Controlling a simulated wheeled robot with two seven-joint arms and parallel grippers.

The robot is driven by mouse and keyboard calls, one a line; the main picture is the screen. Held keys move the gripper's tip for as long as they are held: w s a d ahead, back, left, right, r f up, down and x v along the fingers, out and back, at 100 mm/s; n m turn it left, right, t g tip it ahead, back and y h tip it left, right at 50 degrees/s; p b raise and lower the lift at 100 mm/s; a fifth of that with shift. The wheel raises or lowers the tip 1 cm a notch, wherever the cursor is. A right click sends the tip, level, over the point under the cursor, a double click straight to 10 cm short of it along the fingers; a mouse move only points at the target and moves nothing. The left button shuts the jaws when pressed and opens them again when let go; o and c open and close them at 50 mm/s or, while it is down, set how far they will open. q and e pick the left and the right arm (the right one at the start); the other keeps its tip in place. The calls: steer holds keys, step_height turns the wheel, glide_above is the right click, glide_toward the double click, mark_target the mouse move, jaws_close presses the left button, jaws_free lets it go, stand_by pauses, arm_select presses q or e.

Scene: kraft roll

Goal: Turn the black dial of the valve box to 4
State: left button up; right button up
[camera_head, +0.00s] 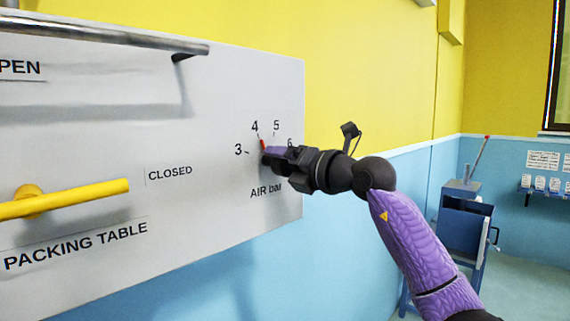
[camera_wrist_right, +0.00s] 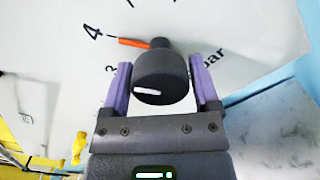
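The black dial (camera_wrist_right: 163,76) sticks out of the white valve box panel and shows large in the right wrist view. Its orange pointer (camera_wrist_right: 134,42) points at the number 4 (camera_wrist_right: 92,31). In the head view the orange-red pointer (camera_head: 262,144) also shows just below the 4, with the dial mostly hidden by my gripper. My right gripper (camera_wrist_right: 161,75) has its two purple fingers on either side of the dial, with a narrow gap visible beside it; it also shows in the head view (camera_head: 270,154). My left gripper is not in view.
The white panel (camera_head: 120,130) also carries a yellow lever (camera_head: 75,198) at CLOSED and a grey bar handle (camera_head: 100,35) above. A blue cart (camera_head: 464,222) stands at the right, near a wall rack (camera_head: 545,190). The floor at lower right is clear.

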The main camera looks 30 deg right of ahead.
steer(key=shift+o, duration=1)
steer(key=b+v, duration=0.5)
steer(key=v, duration=0.5)
steer(key=shift+w, duration=0.1)
